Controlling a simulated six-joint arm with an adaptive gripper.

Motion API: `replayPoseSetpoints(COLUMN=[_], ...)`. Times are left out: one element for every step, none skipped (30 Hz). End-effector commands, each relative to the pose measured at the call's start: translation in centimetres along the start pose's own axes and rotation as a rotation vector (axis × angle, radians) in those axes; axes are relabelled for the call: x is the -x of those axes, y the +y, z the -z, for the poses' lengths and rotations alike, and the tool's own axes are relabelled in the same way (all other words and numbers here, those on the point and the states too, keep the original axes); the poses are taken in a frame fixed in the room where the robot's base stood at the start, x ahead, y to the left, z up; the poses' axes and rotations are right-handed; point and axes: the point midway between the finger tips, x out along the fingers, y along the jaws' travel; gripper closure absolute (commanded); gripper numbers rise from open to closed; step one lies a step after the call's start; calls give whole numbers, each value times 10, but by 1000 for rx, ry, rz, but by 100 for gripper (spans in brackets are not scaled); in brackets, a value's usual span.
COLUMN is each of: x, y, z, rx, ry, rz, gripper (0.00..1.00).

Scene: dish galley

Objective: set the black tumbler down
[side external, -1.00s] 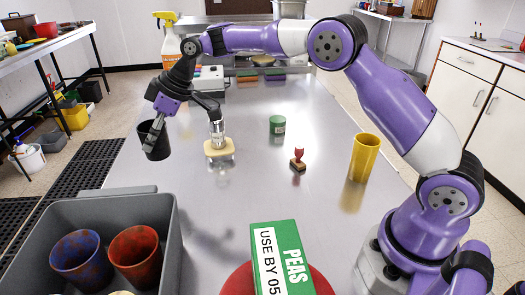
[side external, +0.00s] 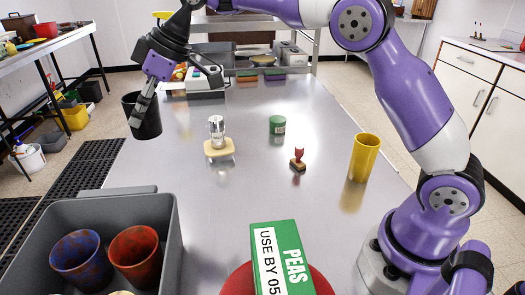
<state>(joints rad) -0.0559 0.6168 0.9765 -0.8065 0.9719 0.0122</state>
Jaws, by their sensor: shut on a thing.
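The black tumbler (side external: 147,126) is near the left edge of the steel table in the side external view, upright or nearly so. My gripper (side external: 140,112) comes down on it from above right, with a finger across the tumbler's near side. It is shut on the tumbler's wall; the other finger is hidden. I cannot tell for sure whether the tumbler's base touches the table or hangs a little above it.
A shaker on a cream sponge (side external: 219,150) stands right of the tumbler. Farther right are a green can (side external: 277,125), a red stamp (side external: 298,160) and a yellow tumbler (side external: 364,157). A grey bin (side external: 172,215) with two tumblers and a peas box (side external: 277,255) are in front.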

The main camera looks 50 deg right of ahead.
Motion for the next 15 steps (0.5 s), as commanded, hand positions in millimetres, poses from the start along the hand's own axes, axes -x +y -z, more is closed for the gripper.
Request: replayPoseSetpoints(x=[4, 6, 9, 11, 14, 18, 20, 23, 26, 28, 29, 31, 32, 33, 34], y=[-9, -15, -23, -30, -38, -49, -58, -67, -79, -87, -95, -106, -113, -119, -127], z=[0, -1, -3, -4, -7, -10, -14, -18, -26, -31, -37, -45, -52, -58, -66], rx=[7, 13, 19, 25, 31, 42, 50, 57, 69, 77, 84, 96, 103, 110, 119], ry=[2, 3, 4, 5, 6, 8, 8, 9, 8, 9, 7, 7, 5, 4, 3], rz=[6, 11, 18, 22, 27, 33, 39, 42, 48, 51, 55, 58, 60, 61, 63], gripper=[72, 72, 72, 72, 72, 72, 72, 72, 72, 72, 72, 72, 72, 72, 72])
